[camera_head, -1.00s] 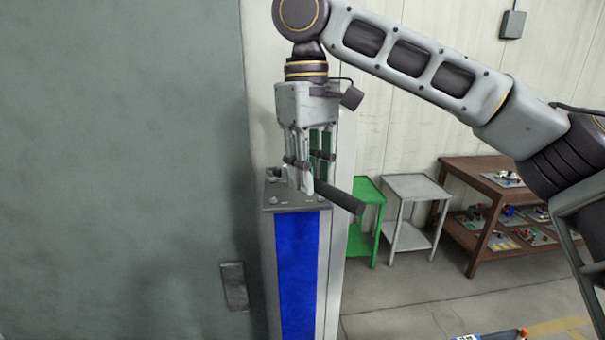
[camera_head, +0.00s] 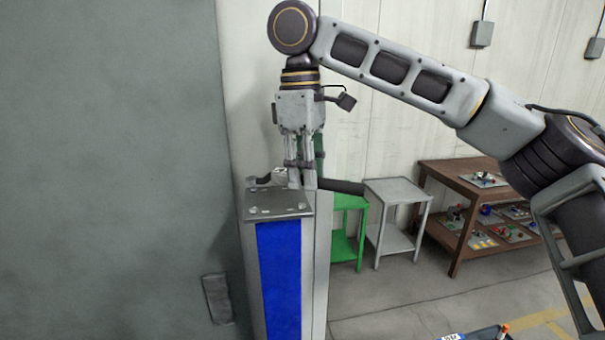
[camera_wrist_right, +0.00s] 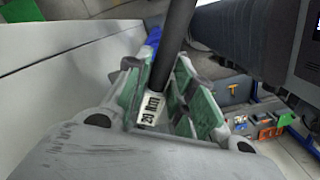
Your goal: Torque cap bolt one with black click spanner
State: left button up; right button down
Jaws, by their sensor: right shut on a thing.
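The black click spanner (camera_head: 343,186) is in my right gripper (camera_head: 301,185), its dark handle sticking out to the right in the head view. In the right wrist view its dark shaft (camera_wrist_right: 176,42) and a white "20 Nm" label (camera_wrist_right: 150,108) lie between the green-padded fingers of my right gripper (camera_wrist_right: 165,95). The gripper points down over the back right of the grey cap plate (camera_head: 275,206) on the blue-fronted column. Cap bolts (camera_head: 252,210) show at the plate's corners. My left gripper is out of view.
A large grey panel (camera_head: 110,170) stands close on the left. Behind the column are a green stand (camera_head: 347,205), a grey stand (camera_head: 395,192) and a brown shelf table (camera_head: 460,170) with parts.

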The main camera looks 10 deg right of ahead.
aim_at(299, 206)
jog(key=shift+w+d+n, duration=0.2)
jog(key=shift+w+n, duration=0.05)
jog(key=shift+n, duration=0.05)
jog(key=shift+f, duration=0.75)
dwell(1.3)
jog(key=shift+s+a+m, duration=0.6)
jog(key=shift+s+m, duration=0.15)
jog(key=shift+m, duration=0.15)
jog(key=shift+s+a+m, duration=0.55)
jog(key=shift+s+m, duration=0.15)
jog(key=shift+m, duration=0.2)
dwell(1.0)
jog(key=shift+s+a+m, duration=0.55)
jog(key=shift+a+m, duration=0.3)
jog(key=shift+m, duration=0.15)
jog(key=shift+s+a+m, duration=0.5)
jog(key=shift+a+m, duration=0.35)
jog(key=shift+m, duration=0.15)
dwell(0.9)
